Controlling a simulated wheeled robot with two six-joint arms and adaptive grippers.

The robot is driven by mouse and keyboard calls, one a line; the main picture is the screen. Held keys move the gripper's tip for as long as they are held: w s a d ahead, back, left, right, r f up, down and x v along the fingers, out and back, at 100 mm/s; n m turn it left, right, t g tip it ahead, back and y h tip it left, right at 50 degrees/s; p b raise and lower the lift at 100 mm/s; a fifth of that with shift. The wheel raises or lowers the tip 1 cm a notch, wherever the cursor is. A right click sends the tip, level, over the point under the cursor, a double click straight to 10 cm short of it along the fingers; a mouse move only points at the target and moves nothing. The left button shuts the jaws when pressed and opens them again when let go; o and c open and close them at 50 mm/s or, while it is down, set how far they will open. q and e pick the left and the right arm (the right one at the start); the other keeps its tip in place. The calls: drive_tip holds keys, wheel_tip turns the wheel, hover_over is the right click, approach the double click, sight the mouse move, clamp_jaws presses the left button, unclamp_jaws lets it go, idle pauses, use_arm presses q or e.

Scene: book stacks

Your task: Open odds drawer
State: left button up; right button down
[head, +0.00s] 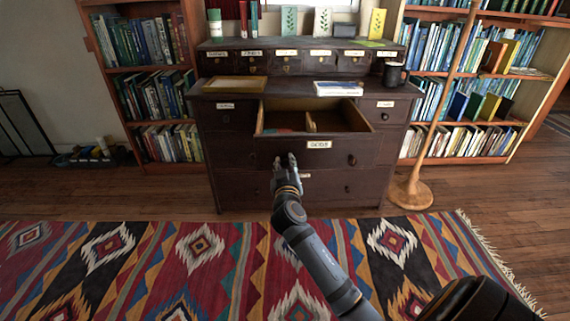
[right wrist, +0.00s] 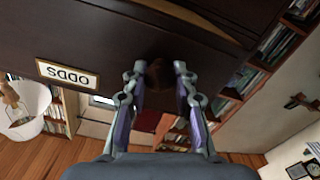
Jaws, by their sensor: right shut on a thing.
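The dark wooden dresser stands ahead against the wall. Its upper middle drawer, the odds drawer (head: 340,150), is pulled out, and its divided inside shows from above with a small reddish item in it. Its ODDS label (head: 319,144) sits on the front and appears upside down in the right wrist view (right wrist: 67,74). My right gripper (head: 287,162) is at the left part of this front, left of the label. In the right wrist view its fingers (right wrist: 158,70) are shut on a dark round knob (right wrist: 159,75). A second knob (head: 351,160) is free. My left gripper is out of view.
A shallow tray (head: 235,85), a white box (head: 338,89) and a dark mug (head: 393,73) stand on the dresser top. Bookcases flank it. A wooden stand (head: 411,192) is at the right. A patterned rug (head: 200,250) covers the floor in front.

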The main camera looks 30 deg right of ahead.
drive_tip(key=c, duration=1)
unclamp_jaws()
drive_tip(key=shift+c, duration=0.2)
drive_tip(key=v, duration=0.7)
drive_tip(key=shift+s, duration=0.25)
drive_tip(key=shift+a, duration=0.15)
